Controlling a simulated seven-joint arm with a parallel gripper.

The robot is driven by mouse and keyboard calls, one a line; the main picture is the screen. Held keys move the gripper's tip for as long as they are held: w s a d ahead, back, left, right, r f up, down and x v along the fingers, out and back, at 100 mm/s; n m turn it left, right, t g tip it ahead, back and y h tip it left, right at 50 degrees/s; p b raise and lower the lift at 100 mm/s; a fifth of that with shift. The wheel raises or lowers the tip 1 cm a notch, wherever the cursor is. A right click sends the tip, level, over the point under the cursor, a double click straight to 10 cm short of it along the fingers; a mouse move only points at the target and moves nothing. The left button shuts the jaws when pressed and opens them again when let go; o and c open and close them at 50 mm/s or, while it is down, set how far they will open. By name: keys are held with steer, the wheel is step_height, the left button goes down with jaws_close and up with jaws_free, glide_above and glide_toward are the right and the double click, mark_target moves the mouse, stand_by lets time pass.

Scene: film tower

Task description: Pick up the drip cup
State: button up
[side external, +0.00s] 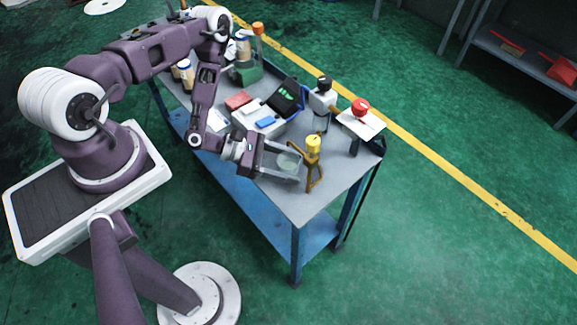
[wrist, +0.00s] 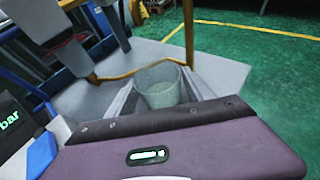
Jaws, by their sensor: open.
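The drip cup (side external: 288,162) is a pale, translucent cup standing upright near the table's front end. It also shows in the wrist view (wrist: 161,87), in the upper middle. My gripper (side external: 300,168) reaches in from the left, low over the table. Its two fingers are apart, one on each side of the cup, with the cup between them. I cannot tell whether either finger touches it. The cup's lower part is partly hidden by my gripper body in the wrist view.
An orange stand with a yellow top (side external: 313,148) is close to the right of the cup. A red knob (side external: 361,106) on a white plate, a black-topped bottle (side external: 323,93) and a tray with a blue block (side external: 266,122) stand farther back. The table's front corner is bare.

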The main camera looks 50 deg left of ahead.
steer(key=x, duration=0.3)
steer(key=shift+r, duration=0.1)
steer(key=shift+a, duration=0.1)
steer(key=c, duration=1.2)
steer(key=shift+r, duration=0.1)
